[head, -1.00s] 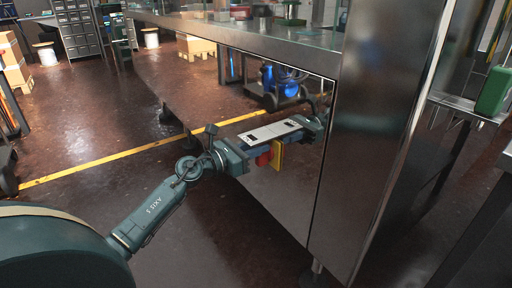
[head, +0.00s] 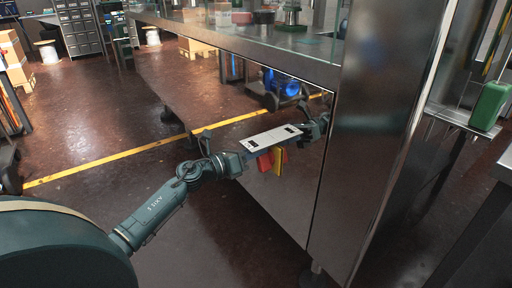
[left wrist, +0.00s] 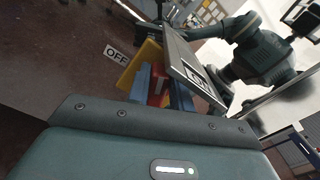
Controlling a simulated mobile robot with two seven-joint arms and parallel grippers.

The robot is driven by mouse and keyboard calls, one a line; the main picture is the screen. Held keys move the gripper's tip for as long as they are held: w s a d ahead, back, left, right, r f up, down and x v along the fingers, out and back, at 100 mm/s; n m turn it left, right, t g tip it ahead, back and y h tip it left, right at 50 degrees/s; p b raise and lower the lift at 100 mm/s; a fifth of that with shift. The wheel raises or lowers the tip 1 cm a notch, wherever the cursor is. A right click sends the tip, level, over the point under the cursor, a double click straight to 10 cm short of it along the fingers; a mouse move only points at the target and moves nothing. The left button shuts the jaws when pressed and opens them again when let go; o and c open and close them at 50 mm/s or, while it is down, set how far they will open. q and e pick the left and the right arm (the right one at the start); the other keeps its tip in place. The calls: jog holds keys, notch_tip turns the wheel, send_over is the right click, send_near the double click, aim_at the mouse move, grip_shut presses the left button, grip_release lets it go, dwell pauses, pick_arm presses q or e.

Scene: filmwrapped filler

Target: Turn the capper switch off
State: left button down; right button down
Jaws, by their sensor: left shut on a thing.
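The capper switch has a red part (head: 264,162) and a yellow part (head: 277,161) at the shiny steel cabinet panel. In the left wrist view, the red part (left wrist: 156,92) shows between blue fingers, in front of the yellow part (left wrist: 143,62). An OFF label (left wrist: 116,55) is left of it and an ON label (left wrist: 199,82) is right of it. My left gripper (head: 262,153) is shut on the red part, its fingertips partly hidden under a pale plate (head: 270,136) with two dark marks. My right gripper is in neither view.
The steel cabinet (head: 383,130) and its worktop (head: 255,42) stand close to my left arm. The panel mirrors the arm and floor. A green container (head: 489,105) is at the right. Open floor (head: 90,115) lies at the left.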

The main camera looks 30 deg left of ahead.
pick_arm(q)
jog(key=shift+w+a+f+n+p, duration=0.1)
jog(key=shift+a+f+n+p, duration=0.25)
jog(key=shift+n+p, duration=1.2)
jog(key=shift+w+a+f+n+p, duration=0.15)
jog(key=shift+f+n+p, duration=0.25)
jog(key=shift+n, duration=2.3)
jog(key=shift+w+a+f+n+p, duration=0.1)
jog(key=shift+a+f+n+p, duration=0.25)
jog(key=shift+n+p, duration=1.2)
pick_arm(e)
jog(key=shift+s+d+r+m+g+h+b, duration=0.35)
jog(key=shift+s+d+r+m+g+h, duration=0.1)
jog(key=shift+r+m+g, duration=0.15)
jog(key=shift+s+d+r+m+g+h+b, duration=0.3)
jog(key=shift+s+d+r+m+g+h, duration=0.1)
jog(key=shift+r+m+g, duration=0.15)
pick_arm(q)
jog(key=shift+d+f+n, duration=0.1)
jog(key=shift+f+n, duration=0.1)
jog(key=shift+n, duration=0.6)
jog(key=c, duration=1.2)
grip_release()
jog(key=shift+c, duration=0.2)
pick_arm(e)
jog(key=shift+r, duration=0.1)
